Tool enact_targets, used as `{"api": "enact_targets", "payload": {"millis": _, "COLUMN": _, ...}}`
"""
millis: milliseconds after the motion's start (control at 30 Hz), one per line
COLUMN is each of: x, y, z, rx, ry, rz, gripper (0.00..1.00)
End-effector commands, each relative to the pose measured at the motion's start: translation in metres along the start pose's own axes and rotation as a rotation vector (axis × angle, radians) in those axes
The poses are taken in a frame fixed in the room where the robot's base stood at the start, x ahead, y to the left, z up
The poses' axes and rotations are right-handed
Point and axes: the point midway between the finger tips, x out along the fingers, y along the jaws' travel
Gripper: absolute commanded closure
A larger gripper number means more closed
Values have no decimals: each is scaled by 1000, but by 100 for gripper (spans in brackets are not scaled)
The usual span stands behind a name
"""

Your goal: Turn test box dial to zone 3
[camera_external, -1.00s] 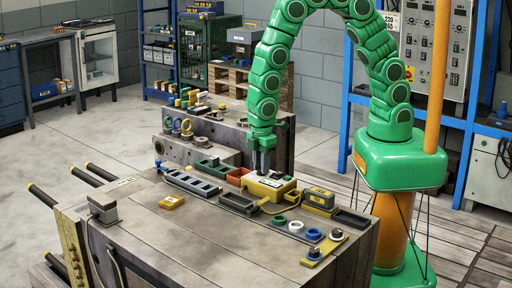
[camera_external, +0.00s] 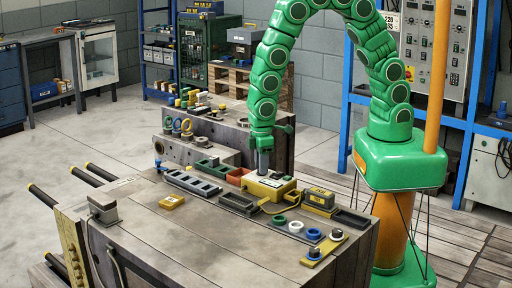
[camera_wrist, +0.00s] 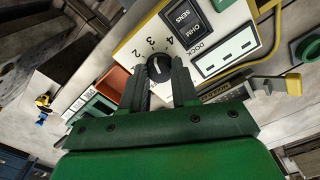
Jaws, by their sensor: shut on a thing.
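The test box (camera_external: 270,188) is a yellow box with a pale top on the bench. In the wrist view its pale panel (camera_wrist: 205,22) carries a black round dial (camera_wrist: 158,67) with a white pointer line. The numbers 2, 3 and 4 are printed around the dial. The line points roughly toward the numbered side, near the 3, but I cannot tell exactly where it stands. My gripper (camera_wrist: 161,88) is shut on the dial, one finger on each side. In the external view my gripper (camera_external: 263,168) points straight down onto the box and hides the dial.
A yellow cable (camera_external: 262,208) runs from the box. Dark trays (camera_external: 237,203), an orange-red bin (camera_external: 238,176) and a black-and-yellow block (camera_external: 319,198) stand close around it. The front left of the bench top (camera_external: 185,240) is mostly clear.

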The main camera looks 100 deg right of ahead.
Motion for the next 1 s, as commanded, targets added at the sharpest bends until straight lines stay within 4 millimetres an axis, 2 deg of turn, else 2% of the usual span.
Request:
{"api": "enact_targets", "payload": {"millis": 133, "x": 0, "y": 0, "z": -1, "rx": -1, "ry": 4, "rz": 0, "gripper": 100}}
{"api": "enact_targets", "payload": {"millis": 167, "x": 0, "y": 0, "z": -1, "rx": -1, "ry": 4, "rz": 0, "gripper": 69}}
{"api": "enact_targets", "payload": {"millis": 300, "x": 0, "y": 0, "z": -1, "rx": -1, "ry": 3, "rz": 0, "gripper": 48}}
{"api": "enact_targets", "payload": {"millis": 333, "x": 0, "y": 0, "z": -1, "rx": -1, "ry": 3, "rz": 0, "gripper": 45}}
{"api": "enact_targets", "payload": {"millis": 733, "x": -3, "y": 0, "z": -1, "rx": -1, "ry": 2, "rz": 0, "gripper": 45}}
{"api": "enact_targets", "payload": {"millis": 1000, "x": -23, "y": 0, "z": -1, "rx": -1, "ry": 3, "rz": 0, "gripper": 45}}
